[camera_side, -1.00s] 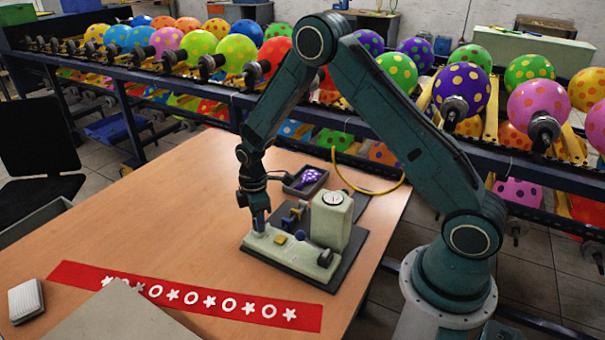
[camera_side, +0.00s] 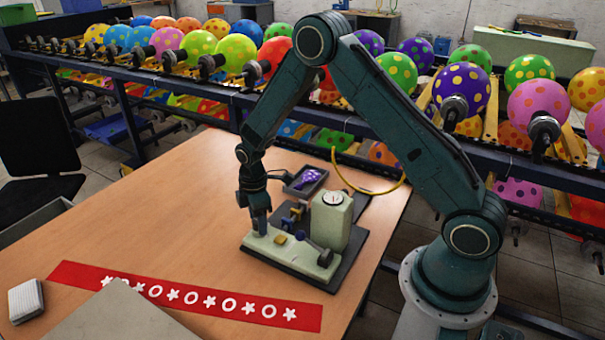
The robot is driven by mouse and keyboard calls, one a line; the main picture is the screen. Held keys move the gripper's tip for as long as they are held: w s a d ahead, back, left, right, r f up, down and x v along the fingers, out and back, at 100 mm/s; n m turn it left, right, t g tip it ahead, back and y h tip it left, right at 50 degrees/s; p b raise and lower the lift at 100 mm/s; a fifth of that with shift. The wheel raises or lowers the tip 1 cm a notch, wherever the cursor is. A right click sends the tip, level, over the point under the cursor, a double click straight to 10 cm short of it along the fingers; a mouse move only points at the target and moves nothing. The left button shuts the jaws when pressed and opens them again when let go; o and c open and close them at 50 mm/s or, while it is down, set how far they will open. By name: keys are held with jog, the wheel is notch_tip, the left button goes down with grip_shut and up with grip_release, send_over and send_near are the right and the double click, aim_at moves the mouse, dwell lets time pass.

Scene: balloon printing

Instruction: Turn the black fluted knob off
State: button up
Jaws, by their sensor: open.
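The pale green control unit (camera_side: 283,252) stands on a dark base plate on the wooden table. A dark round part (camera_side: 325,258), which may be the black fluted knob, sits at the panel's right end; its fluting is too small to tell. My gripper (camera_side: 260,228) points down at the panel's left end, with its fingers open. Whether it touches the panel or stands around a control there is hidden by the fingers.
A taller pale green box with a dial (camera_side: 331,217) rises behind the panel. A dark tray with a purple item (camera_side: 305,181) lies behind the unit. A red banner with white shapes (camera_side: 190,297) lies in front.

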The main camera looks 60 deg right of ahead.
jog(key=shift+r, duration=0.15)
notch_tip(320, 180, up, 14)
jog(key=shift+f, duration=0.25)
dwell(0.4)
jog(key=shift+r, duration=0.15)
jog(key=s+a+r+m+t, duration=0.25)
jog(key=s+r+m, duration=0.35)
jog(key=s+r, duration=0.8)
jog(key=s+r+m+t, duration=0.3)
jog(key=s+m, duration=0.2)
jog(key=s, duration=0.9)
jog(key=shift+s+a, duration=0.25)
jog(key=shift+a, duration=0.2)
